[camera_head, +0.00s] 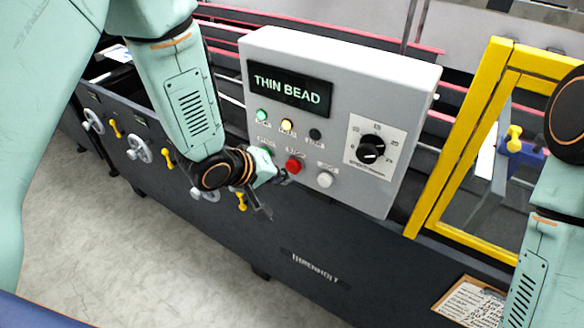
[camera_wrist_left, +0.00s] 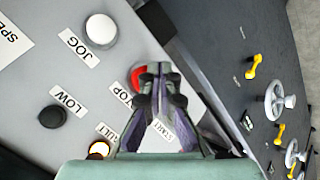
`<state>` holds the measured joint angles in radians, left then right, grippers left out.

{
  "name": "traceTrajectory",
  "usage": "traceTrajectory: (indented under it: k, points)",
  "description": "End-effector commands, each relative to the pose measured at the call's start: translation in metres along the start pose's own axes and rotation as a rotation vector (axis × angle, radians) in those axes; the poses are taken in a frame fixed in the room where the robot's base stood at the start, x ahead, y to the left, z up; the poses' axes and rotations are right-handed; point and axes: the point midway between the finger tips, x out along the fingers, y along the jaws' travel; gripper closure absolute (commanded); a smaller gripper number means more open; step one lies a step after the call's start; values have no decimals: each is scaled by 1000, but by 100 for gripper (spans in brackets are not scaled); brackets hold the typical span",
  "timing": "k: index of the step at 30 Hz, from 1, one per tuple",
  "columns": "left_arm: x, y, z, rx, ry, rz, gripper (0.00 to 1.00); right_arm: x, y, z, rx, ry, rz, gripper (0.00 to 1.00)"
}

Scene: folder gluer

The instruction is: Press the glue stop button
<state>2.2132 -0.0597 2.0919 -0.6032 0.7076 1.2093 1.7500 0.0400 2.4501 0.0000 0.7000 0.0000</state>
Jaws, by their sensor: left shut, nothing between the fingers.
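The red stop button (camera_head: 293,166) sits on the lower row of the grey control box. Its label reads STOP. In the left wrist view the red button (camera_wrist_left: 136,76) shows partly behind my fingertips. My left gripper (camera_head: 284,178) is shut and empty, with its tips just below and left of the red button in the head view. In the left wrist view the gripper's shut fingers (camera_wrist_left: 158,70) overlap the button's right side; I cannot tell whether they touch it. The START label (camera_wrist_left: 166,130) shows between the fingers. My right gripper is out of view.
A white jog button (camera_head: 325,180) is right of the red one. Green (camera_head: 262,115), yellow (camera_head: 287,126) and dark (camera_head: 315,134) lamps sit above. A black dial (camera_head: 371,149) and yellow guard frame (camera_head: 451,135) stand to the right.

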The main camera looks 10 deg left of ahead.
Motion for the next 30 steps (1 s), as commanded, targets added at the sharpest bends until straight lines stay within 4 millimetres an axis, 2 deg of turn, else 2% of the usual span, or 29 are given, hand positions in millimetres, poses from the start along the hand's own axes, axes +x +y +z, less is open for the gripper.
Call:
traceTrajectory:
  k: [30]
  points:
    - [6,5,-3,0,0,0,100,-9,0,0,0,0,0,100]
